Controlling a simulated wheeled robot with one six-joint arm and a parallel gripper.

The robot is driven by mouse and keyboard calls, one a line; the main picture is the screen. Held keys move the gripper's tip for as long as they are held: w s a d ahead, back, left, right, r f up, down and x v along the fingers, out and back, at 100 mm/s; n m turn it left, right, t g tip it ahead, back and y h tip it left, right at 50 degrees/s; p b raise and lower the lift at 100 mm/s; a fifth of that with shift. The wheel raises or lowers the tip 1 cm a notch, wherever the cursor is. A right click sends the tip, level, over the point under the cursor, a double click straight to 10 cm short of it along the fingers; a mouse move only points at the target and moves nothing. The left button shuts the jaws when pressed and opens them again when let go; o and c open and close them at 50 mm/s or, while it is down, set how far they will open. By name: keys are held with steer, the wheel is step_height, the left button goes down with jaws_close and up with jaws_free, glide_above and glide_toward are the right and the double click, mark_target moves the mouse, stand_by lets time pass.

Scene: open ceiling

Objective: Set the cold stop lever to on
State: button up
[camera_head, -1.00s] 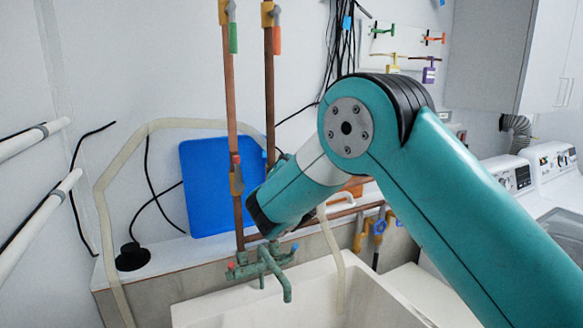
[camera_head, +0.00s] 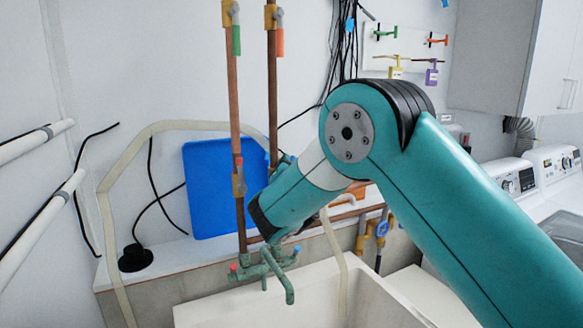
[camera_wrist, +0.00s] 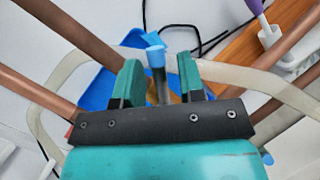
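A blue-capped lever (camera_wrist: 155,52) on a grey stem, which looks like the cold stop lever, shows in the wrist view. It stands between the two green fingers of my gripper (camera_wrist: 161,82), with a visible gap on each side. My gripper is open and does not appear to touch it. In the head view my arm hides the gripper fingers and this lever, near the right copper pipe (camera_head: 272,95). The left copper pipe (camera_head: 233,105) carries a valve with a red lever (camera_head: 238,161).
A green faucet (camera_head: 265,267) with red and blue handle ends is over the white sink (camera_head: 330,300). A blue panel (camera_head: 205,190) leans on the wall behind the pipes. Green (camera_head: 236,40) and orange (camera_head: 280,42) levers are higher on the pipes. Washing machines (camera_head: 550,168) are at right.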

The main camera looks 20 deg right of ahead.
steer(key=shift+r, duration=0.15)
step_height(320, 180, down, 4)
steer(key=s+d+m+g+p, duration=0.15)
steer(key=m+g, duration=0.25)
steer(key=m, duration=0.6)
steer(key=d+r+b+v, duration=0.1)
steer(key=b+v, duration=0.5)
steer(key=v, duration=1)
steer(key=s+f+m+g+y+b, duration=0.4)
steer(key=s+f+m+g, duration=0.4)
steer(key=s+f+g, duration=0.3)
steer(key=shift+s+a+f+y+b, duration=0.3)
steer(key=shift+s+f+y, duration=0.6)
steer(key=shift+s+f, duration=1.1)
steer(key=shift+d+r, duration=0.1)
steer(key=shift+r, duration=0.1)
